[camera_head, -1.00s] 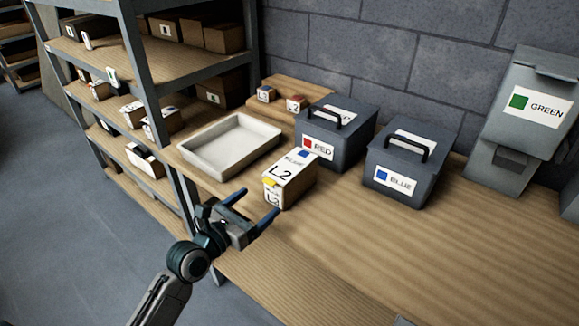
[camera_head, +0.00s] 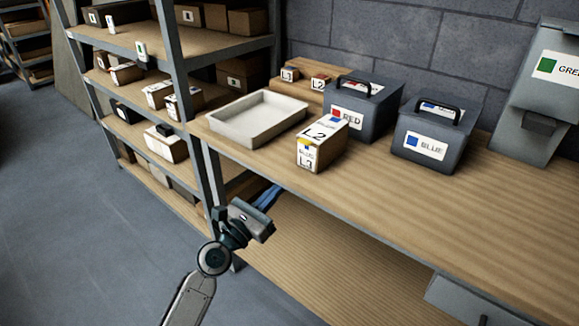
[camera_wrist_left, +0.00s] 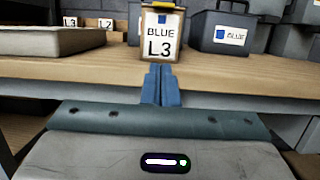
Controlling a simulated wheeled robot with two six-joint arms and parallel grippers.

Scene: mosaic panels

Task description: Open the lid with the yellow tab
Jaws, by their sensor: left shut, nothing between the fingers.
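In the left wrist view the box front (camera_wrist_left: 160,36) reads BLUE L3, straight ahead of the fingers. My left gripper (camera_head: 269,195) is shut and empty, in front of the table edge, below and apart from the box. Its blue fingers (camera_wrist_left: 161,85) lie together in the wrist view. My right gripper is out of view.
A white tray (camera_head: 258,139) lies left of the box. Dark bins labelled RED (camera_head: 370,105) and BLUE (camera_head: 440,140) stand behind and right; a GREEN bin (camera_head: 535,100) is far right. Shelves (camera_head: 180,75) rise at left. The table's front right is clear.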

